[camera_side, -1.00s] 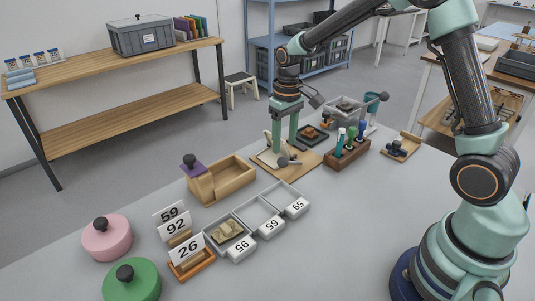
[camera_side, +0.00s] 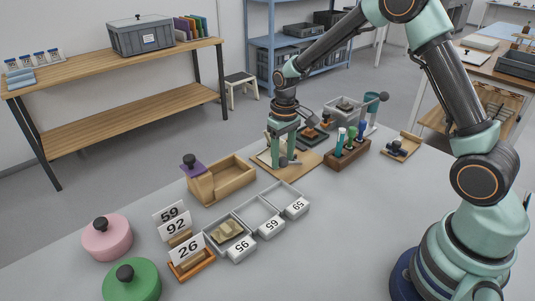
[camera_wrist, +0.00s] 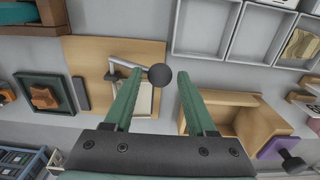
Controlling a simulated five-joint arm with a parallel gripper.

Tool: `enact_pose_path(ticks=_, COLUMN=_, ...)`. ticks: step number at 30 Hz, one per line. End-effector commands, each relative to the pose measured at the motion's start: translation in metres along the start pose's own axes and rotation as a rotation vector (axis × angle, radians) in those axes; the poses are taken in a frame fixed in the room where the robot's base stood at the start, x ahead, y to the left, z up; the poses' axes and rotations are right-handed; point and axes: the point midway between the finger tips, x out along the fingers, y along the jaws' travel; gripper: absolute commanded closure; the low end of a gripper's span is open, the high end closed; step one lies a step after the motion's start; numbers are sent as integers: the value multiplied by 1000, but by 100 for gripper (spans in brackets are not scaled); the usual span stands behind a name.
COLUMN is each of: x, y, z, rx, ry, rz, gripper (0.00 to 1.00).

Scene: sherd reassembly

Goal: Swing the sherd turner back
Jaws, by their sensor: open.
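The sherd turner is a wooden board (camera_wrist: 88,58) carrying a bent metal arm (camera_wrist: 124,68) that ends in a dark ball knob (camera_wrist: 160,75). A pale plate (camera_wrist: 144,98) beside the arm is partly hidden by a finger. In the side view the board (camera_side: 309,158) lies on the table, with my gripper (camera_side: 283,162) low over it. My gripper (camera_wrist: 159,78) is open, and in the wrist view the knob appears between its two green fingertips. I cannot tell whether a finger touches it.
An open wooden box (camera_side: 232,174) with a purple-based knob stands left of the turner. Several grey numbered trays (camera_side: 260,215) lie in front. A tube rack (camera_side: 348,155) is close on the right. A dark tray with an orange-brown piece (camera_wrist: 44,96) lies beside the board.

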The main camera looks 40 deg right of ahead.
Motion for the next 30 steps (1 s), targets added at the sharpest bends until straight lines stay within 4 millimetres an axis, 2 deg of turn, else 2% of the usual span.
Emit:
enact_pose_path(ticks=12, x=26, y=-1, z=3, rx=-3, ry=-7, rz=0, gripper=44)
enact_pose_path(ticks=30, x=-1, y=22, z=2, rx=2, ry=-5, rz=0, gripper=44)
